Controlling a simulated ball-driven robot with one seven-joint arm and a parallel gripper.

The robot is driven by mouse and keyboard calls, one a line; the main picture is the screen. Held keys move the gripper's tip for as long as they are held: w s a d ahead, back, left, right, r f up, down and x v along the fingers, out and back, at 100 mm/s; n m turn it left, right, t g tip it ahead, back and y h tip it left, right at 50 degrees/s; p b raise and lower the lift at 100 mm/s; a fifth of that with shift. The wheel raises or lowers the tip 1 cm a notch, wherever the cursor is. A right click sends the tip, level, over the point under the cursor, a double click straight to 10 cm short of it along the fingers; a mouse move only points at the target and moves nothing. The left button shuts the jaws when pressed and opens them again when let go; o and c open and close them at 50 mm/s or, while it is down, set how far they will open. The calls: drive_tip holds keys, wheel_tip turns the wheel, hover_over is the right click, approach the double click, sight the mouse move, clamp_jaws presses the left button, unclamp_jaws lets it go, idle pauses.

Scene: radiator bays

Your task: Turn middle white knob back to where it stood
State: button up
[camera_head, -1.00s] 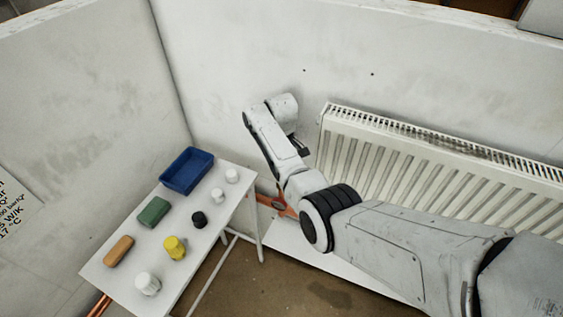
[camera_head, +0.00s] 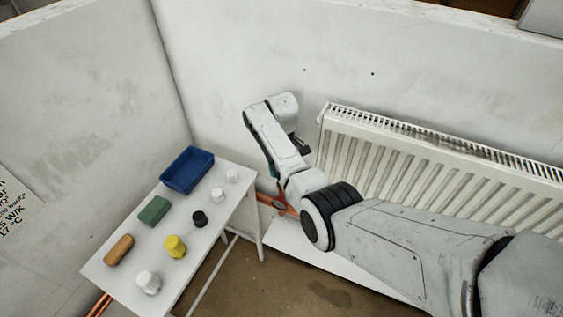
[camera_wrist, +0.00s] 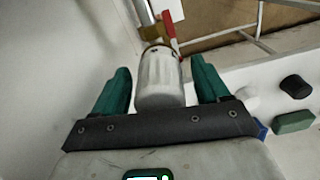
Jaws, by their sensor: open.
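A white ribbed knob (camera_wrist: 160,80) stands between the two green fingers of my gripper (camera_wrist: 162,68) in the wrist view. The gripper is open, with a narrow gap showing on each side of the knob. The knob sits at the end of a pipe fitting with a brass part and a red lever (camera_wrist: 170,24) just beyond it. In the head view my own arm hides this knob and most of the gripper. I cannot tell from the frames how far the knob is turned, or whether it is the middle one.
A white table (camera_head: 128,290) at left holds a blue tray (camera_head: 187,188), loose white knobs (camera_head: 148,283), a black knob (camera_head: 199,218), a yellow knob (camera_head: 174,246), a green block (camera_head: 154,210) and a brown block (camera_head: 119,250). A white radiator (camera_head: 400,170) is on the wall at right.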

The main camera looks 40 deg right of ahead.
wheel_tip(320, 180, up, 11)
drive_tip(key=shift+f+b, duration=0.1)
drive_tip(key=shift+b, duration=0.45)
idle(0.4)
